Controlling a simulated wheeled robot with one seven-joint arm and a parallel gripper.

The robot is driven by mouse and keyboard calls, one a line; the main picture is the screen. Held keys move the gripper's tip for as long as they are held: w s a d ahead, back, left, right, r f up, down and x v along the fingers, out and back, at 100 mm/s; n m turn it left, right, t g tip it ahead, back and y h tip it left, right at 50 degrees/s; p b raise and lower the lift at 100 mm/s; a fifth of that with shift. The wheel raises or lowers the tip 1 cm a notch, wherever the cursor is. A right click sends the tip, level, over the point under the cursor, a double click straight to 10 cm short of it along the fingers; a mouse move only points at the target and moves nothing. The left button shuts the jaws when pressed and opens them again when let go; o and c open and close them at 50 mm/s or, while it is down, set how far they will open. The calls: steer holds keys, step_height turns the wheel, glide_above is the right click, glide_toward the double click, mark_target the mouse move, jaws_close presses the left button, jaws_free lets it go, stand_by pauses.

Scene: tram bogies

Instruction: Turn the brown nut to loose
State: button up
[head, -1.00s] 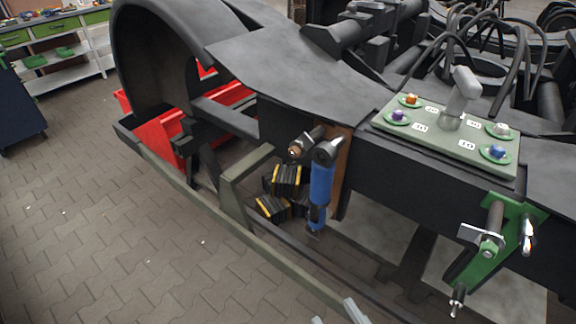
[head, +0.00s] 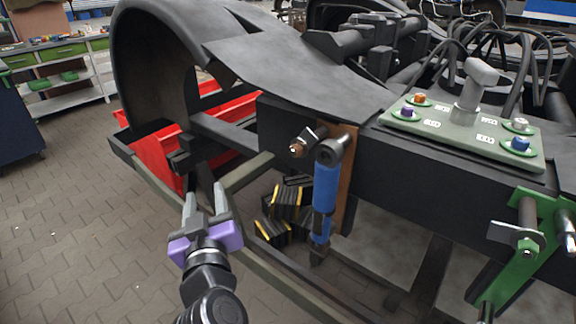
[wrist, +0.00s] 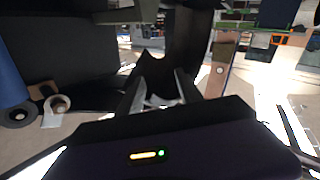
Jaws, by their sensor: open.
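The brown nut (head: 297,150) sits on the end of a short dark bolt on the side of the black bogie frame, just left of the top of the blue damper (head: 325,190). My gripper (head: 206,193) is open and empty, its two grey fingers apart, below and left of the nut and clear of it. In the wrist view the fingers (wrist: 158,85) have nothing between them. A small ring-like part (wrist: 60,103) shows at the left there beside a blue shape; I cannot tell whether it is the nut.
A grey-green plate (head: 462,138) with coloured nuts and a T-shaped handle lies on the frame at right. A green bracket (head: 530,245) hangs at the right edge. Red bins (head: 155,160) stand behind my gripper. The paved floor at left is clear.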

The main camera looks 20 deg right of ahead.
mark_target(293, 152)
steer(key=w+d+r+m+g+h+b, duration=0.25)
steer(key=d+r+m+h, duration=0.25)
steer(key=r+m+h, duration=0.4)
steer(key=s+d+f+m+g+h+p, duration=0.1)
steer(key=s+d+f+m+g+h, duration=0.2)
steer(key=s+d+m+g+h, duration=0.25)
steer(key=shift+m+y, duration=0.35)
steer(key=shift+m, duration=0.1)
steer(key=shift+s+d+p+x, duration=0.1)
steer(key=shift+s+p+x, duration=0.1)
steer(key=shift+x, duration=1.6)
steer(key=shift+s+d+p+x, duration=0.15)
steer(key=shift+x, duration=1.65)
steer(key=shift+r, duration=0.15)
jaws_close()
